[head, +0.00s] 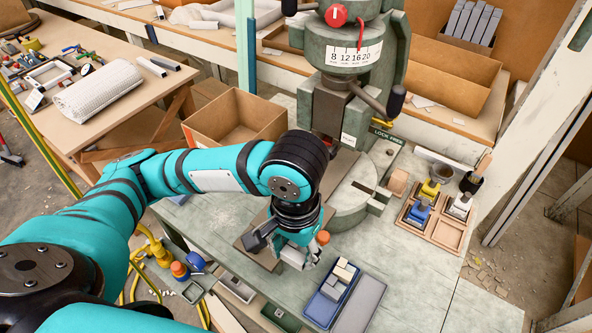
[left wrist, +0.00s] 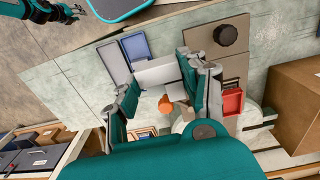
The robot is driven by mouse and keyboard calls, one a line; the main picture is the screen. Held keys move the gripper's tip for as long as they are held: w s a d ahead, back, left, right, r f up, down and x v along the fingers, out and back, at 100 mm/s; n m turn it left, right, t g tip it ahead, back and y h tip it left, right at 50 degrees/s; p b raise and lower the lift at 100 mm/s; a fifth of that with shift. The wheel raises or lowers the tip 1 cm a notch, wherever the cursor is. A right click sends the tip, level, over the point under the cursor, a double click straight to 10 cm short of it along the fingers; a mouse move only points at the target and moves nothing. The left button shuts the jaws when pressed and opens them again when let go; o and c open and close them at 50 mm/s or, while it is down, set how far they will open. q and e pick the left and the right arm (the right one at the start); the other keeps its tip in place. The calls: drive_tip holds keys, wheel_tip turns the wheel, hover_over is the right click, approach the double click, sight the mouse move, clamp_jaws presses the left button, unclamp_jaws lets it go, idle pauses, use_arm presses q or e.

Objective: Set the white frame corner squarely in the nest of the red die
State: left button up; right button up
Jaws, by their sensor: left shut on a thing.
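My left gripper (head: 293,257) is low over the bench, in front of the press; it also shows in the left wrist view (left wrist: 158,82). It is shut on the white frame corner (left wrist: 157,73), a pale piece between the fingers, partly hidden by them. The red die (left wrist: 233,102) shows in the left wrist view, right of the fingers, with a dark recess. The held corner is apart from it. The die is hidden behind my arm in the head view.
An orange-topped item (head: 323,237) stands close beside the left gripper. A blue tray (head: 318,311) of pale blocks and a grey tray (head: 362,306) lie in front. The green press (head: 352,50) rises behind. A wooden tray (head: 447,235) with stamp-like tools is at right.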

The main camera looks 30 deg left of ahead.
use_arm(q)
drive_tip(key=w+a, duration=0.2)
drive_tip(key=w, duration=0.1)
drive_tip(key=w+a+p, duration=0.1)
drive_tip(key=w+a, duration=0.1)
drive_tip(key=w, duration=0.2)
drive_tip(key=w+a, duration=0.2)
drive_tip(key=w, duration=0.1)
drive_tip(key=shift+w+a+f, duration=0.35)
drive_tip(key=shift+w+a+f+p, duration=0.15)
drive_tip(key=shift+w+a, duration=0.15)
drive_tip(key=shift+w, duration=0.2)
drive_tip(key=shift+w+a+p, duration=0.15)
drive_tip(key=shift+w+a, duration=0.1)
drive_tip(key=shift+w, duration=0.2)
drive_tip(key=shift+w+f, duration=0.1)
wheel_tip(320, 180, down, 3)
drive_tip(key=shift+a+p, duration=0.1)
drive_tip(key=shift+p, duration=0.35)
drive_tip(key=shift+f, duration=0.2)
drive_tip(key=shift+s+f, duration=0.5)
drive_tip(key=shift+f, duration=0.2)
drive_tip(key=o, duration=0.9)
drive_tip(key=shift+o, duration=0.9)
drive_tip(key=shift+w+f, duration=0.1)
drive_tip(key=shift+w, duration=0.2)
use_arm(e)
drive_tip(key=s+d+r, duration=0.2)
drive_tip(key=d, duration=0.1)
drive_tip(key=shift+s+r, duration=0.3)
